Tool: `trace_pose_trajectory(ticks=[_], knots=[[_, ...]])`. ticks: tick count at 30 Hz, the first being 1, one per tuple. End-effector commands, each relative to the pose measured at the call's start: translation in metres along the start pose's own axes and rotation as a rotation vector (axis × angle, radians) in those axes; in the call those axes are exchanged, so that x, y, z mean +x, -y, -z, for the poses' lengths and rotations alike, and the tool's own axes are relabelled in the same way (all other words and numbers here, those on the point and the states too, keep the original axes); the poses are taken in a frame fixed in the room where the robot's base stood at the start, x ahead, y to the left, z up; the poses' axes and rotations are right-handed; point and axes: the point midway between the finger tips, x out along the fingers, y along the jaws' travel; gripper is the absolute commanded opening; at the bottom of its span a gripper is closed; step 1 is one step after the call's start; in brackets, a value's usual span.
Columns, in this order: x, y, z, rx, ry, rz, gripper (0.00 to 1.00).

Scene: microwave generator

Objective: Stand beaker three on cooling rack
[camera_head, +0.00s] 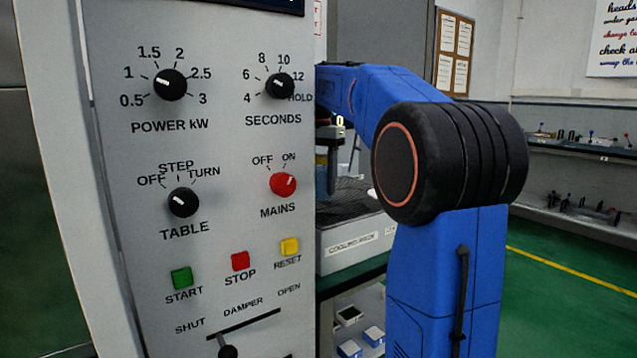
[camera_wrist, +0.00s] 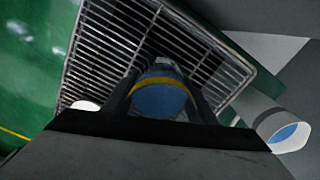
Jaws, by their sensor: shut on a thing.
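The cooling rack (camera_head: 352,243) is a pale box with a printed label and a dark mesh top, partly hidden by the control panel. Its wire grid (camera_wrist: 95,50) fills much of the wrist view. My gripper (camera_wrist: 161,78) is shut on a beaker (camera_wrist: 158,100) with a yellow band and blue contents. The beaker is over the grid in the wrist view; I cannot tell whether it touches. No number shows on it. In the head view my gripper (camera_head: 328,155) is above the rack, partly hidden by the panel.
A white vessel with a blue inside (camera_wrist: 285,130) is at the right of the wrist view. A small white round thing (camera_wrist: 85,106) shows near the grid's left edge. The control panel (camera_head: 215,230) stands close on the left. Small items (camera_head: 349,315) lie on a shelf below the rack.

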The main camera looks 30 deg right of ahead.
Motion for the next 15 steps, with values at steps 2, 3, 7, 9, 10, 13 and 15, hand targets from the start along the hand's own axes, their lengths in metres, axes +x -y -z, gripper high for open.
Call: trace_pose_trajectory(ticks=[2,3,7,9,10,13,15], knots=[[0.0024,-0.0001,-0.0001,0.0,-0.001,0.001,0.19],[0.0027,0.0,-0.0001,0.0,-0.001,0.001,0.19],[0.0025,0.0,0.0,0.0,-0.001,0.001,0.19],[0.0026,0.0,0.0,0.0,-0.001,0.001,0.19],[0.003,0.0,-0.0001,0.0,-0.001,0.001,0.19],[0.0054,-0.0001,-0.0001,0.0,0.0,0.0,0.19],[0.0053,0.0,0.0,0.0,0.0,0.0,0.69]])
